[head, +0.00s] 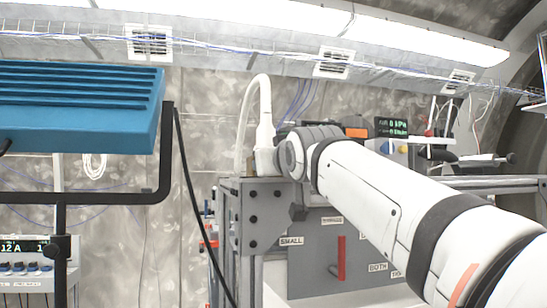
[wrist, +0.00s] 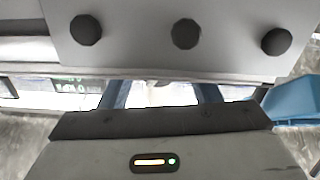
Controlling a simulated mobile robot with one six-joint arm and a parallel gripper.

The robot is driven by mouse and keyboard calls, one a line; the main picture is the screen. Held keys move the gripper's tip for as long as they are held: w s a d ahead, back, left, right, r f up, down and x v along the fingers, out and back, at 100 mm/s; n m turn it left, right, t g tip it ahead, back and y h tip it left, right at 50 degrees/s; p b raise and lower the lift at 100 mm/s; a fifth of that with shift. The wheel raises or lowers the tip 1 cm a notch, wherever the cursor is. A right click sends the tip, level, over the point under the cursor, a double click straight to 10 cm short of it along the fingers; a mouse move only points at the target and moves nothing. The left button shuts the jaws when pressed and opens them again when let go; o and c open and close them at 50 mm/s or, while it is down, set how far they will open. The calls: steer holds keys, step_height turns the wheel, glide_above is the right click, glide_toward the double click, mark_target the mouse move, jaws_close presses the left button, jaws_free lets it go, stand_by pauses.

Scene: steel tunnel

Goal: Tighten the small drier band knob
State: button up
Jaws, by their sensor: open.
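My arm reaches in from the right in the head view, and its wrist end (head: 300,150) is beside the top of a grey steel frame. My gripper (wrist: 160,92) shows in the wrist view with its two bluish fingers apart and nothing seen between them. A grey panel (head: 325,225) behind the frame carries a "SMALL" label (head: 291,240), a "BOTH" label and a red lever (head: 341,258). A dark knob-like piece (head: 298,212) sits above the "SMALL" label, beside the frame. I cannot tell whether it is the small drier band knob.
The steel frame's corner plate (head: 265,235) has dark bolt heads. A grey plate (wrist: 135,45) with three dark round heads crosses the top of the wrist view, close to my gripper. A blue slatted unit (head: 80,105) on a black stand fills the left. A green-lit display (head: 392,127) stands behind my arm.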

steer(key=shift+w, duration=0.25)
steer(key=c, duration=0.9)
steer(key=shift+a, duration=0.1)
steer(key=shift+c, duration=0.5)
steer(key=shift+f+m+b, duration=0.1)
steer(key=shift+m+b, duration=0.65)
steer(key=shift+m, duration=0.35)
steer(key=shift+d+m+b, duration=0.2)
steer(key=shift+m+b, duration=0.45)
steer(key=shift+m, duration=1.15)
